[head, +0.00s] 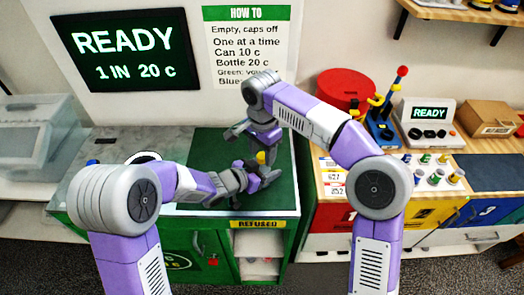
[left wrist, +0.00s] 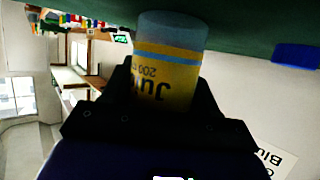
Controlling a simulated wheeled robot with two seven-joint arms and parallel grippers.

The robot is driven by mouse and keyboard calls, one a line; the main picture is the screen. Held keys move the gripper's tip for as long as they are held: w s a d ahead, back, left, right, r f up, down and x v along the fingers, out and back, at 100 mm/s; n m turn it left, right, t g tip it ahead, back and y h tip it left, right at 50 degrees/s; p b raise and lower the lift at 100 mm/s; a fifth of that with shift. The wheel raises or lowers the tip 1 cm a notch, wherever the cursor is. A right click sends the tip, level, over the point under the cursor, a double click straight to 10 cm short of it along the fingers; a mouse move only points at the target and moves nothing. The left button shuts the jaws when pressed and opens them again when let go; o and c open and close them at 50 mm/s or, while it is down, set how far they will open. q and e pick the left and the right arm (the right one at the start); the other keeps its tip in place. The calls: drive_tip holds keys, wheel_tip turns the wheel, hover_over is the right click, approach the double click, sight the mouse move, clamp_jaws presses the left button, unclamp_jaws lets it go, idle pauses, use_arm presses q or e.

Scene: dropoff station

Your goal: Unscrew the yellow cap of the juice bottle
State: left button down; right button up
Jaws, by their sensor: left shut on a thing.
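The juice bottle (left wrist: 165,75) is clear with a yellow label reading "Juice 200" and a blue band. My left gripper (head: 256,178) is shut on it over the green counter top. In the left wrist view the bottle stands between the dark fingers (left wrist: 160,105), its base end towards the green surface. I cannot tell if the base touches the counter. The yellow cap (head: 261,157) points up above my left fingers in the head view; it is hidden in the left wrist view. My right gripper (head: 235,133) is behind and left of the cap, apart from it. Its jaw opening is unclear.
The green counter (head: 215,150) has a "REFUSED" slot (head: 258,223) at its front. A READY screen (head: 125,48) and a HOW TO sign (head: 245,45) are behind. A red drum (head: 342,88), a device with a red-knobbed lever (head: 380,125) and several small bottles (head: 436,176) stand right.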

drive_tip(key=shift+r, duration=3.85)
drive_tip(key=shift+c, duration=0.3)
drive_tip(key=shift+f, duration=3.9)
drive_tip(key=c, duration=0.9)
drive_tip(key=o, duration=1)
drive_tip(key=shift+c, duration=0.2)
